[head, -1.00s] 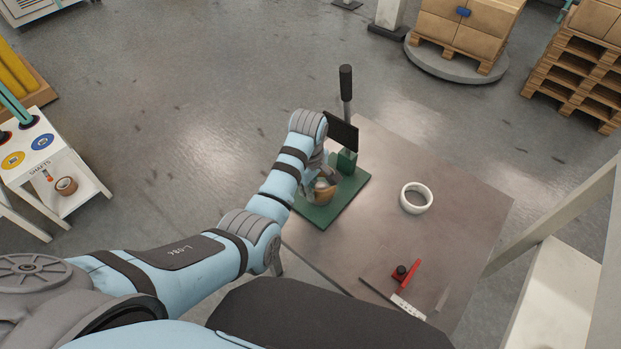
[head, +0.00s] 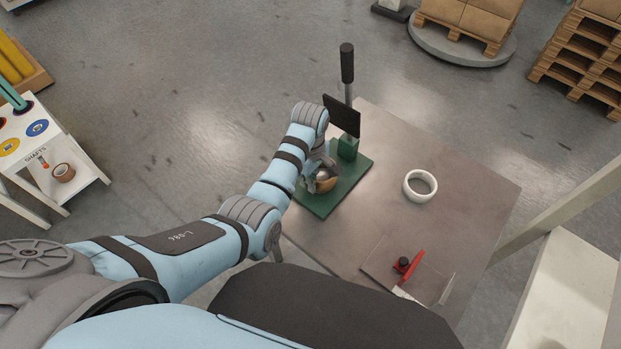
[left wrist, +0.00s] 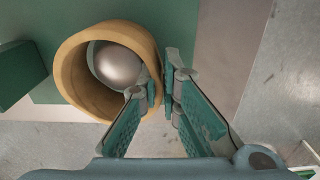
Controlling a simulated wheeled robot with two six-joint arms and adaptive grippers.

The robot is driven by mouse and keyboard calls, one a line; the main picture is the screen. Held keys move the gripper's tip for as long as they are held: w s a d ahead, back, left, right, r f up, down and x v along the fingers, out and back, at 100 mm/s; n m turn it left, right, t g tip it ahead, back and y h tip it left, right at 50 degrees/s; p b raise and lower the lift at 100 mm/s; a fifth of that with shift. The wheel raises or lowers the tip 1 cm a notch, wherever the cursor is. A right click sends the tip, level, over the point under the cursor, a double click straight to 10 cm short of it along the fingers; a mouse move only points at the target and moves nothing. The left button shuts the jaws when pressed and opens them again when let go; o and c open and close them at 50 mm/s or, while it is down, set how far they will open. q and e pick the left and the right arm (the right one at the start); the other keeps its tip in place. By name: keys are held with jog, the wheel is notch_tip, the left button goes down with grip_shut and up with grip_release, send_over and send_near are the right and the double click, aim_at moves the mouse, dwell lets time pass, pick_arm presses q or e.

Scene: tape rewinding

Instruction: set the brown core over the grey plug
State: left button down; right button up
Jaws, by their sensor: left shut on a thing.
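The brown core (head: 327,186) is a short, thick-walled ring at the green stand on the table. In the left wrist view the core (left wrist: 72,78) faces me with its open end, and the rounded grey plug (left wrist: 118,65) shows inside that opening, nearer its right side. The grey plug (head: 323,174) also shows in the head view. My left gripper (left wrist: 160,92) is shut on the core's right wall, one finger on each side of it. How far down the core sits around the plug I cannot tell. My right gripper is in neither view.
The green base plate (head: 345,190) carries a lever with a black handle (head: 347,62) and a dark plate (head: 341,115) close behind my left gripper. A white tape roll (head: 420,186) and a red-handled tool (head: 409,266) lie to the right. Table space between is clear.

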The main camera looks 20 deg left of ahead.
pick_arm(q)
jog(key=shift+s+f, duration=0.1)
jog(key=shift+f, duration=0.3)
jog(key=c, duration=1.7)
grip_release()
jog(key=shift+r, duration=0.25)
notch_tip(320, 180, up, 7)
jog(key=shift+s+f, duration=0.1)
